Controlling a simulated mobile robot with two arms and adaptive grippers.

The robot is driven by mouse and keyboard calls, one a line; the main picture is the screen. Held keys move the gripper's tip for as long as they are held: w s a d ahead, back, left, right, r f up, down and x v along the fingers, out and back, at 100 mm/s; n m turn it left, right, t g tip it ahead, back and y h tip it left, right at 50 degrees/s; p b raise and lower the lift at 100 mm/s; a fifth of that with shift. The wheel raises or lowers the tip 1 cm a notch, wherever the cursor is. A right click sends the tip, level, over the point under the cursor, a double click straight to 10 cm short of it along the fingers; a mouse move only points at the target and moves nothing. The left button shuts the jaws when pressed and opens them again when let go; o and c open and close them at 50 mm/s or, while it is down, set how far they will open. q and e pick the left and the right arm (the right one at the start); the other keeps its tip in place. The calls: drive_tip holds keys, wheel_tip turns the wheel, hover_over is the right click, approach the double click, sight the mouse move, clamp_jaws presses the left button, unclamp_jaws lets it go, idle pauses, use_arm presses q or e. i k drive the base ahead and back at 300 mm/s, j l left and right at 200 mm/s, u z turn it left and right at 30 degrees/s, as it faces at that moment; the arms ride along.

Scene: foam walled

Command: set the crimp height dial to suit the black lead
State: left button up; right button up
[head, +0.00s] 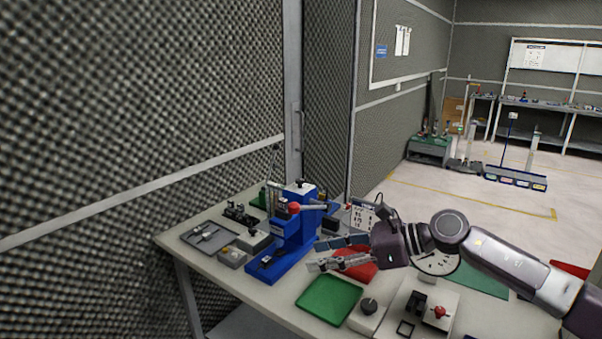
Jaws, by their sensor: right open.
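A blue bench press (292,232) with a red ball on its lever stands at the back middle of the bench. A black knob (368,304) sits on a small pale box near the front; I cannot tell whether it is the crimp height dial. I cannot make out the black lead. My right gripper (319,255) reaches in from the right. Its fingers are apart with nothing seen between them, just right of the press and above the bench. The gripper and forearm hide part of the bench behind them. My left gripper is out of view.
A green tray (329,299) and a red tray (357,266) lie below and near the gripper. A pale box with a red knob (439,311) stands at the front right. Grey fixtures (207,237) stand left of the press. A foam wall (130,120) borders the bench's left side.

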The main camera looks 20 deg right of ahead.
sight(300, 182)
drive_tip(key=i+l, duration=0.5)
drive_tip(key=i, duration=0.15)
drive_tip(key=i+l, duration=0.45)
drive_tip(key=i, duration=0.15)
drive_tip(key=i+j, duration=0.15)
